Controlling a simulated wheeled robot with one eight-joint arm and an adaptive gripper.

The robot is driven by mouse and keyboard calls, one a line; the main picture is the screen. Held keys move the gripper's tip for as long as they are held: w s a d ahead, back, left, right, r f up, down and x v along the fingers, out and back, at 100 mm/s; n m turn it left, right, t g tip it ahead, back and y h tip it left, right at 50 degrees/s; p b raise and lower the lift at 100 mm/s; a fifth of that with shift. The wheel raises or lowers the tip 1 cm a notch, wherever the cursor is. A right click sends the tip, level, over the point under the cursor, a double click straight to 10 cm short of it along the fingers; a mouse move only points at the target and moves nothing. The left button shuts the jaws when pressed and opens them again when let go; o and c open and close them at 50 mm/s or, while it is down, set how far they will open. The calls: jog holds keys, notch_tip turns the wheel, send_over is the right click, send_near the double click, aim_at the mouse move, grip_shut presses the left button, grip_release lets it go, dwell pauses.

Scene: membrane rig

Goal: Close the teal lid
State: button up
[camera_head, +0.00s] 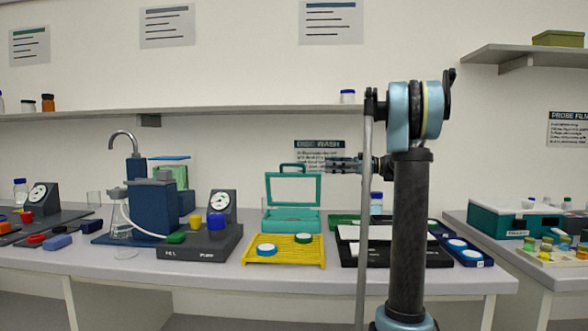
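The teal lid (318,189) stands raised, about upright, at the back of a teal box (291,223) on the bench. The lid is a frame around a pale panel, with a handle along its top edge. My gripper (328,163) points left, level with the lid's top edge and just right of the handle in the picture. Whether it touches the lid cannot be told from this view. The fingers are small and seen side on, so their opening is unclear. No held object shows.
A yellow rack (283,260) with round white-and-coloured discs stands in front of the box. A blue pump unit (154,209) and a dark gauge base (200,246) stand left. A dark tray (350,257) lies right, partly behind my arm. A shelf (250,110) runs above.

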aim_at(301, 165)
jog(key=a, duration=1.5)
jog(key=shift+w+a, duration=0.1)
jog(key=shift+w, duration=0.05)
grip_shut()
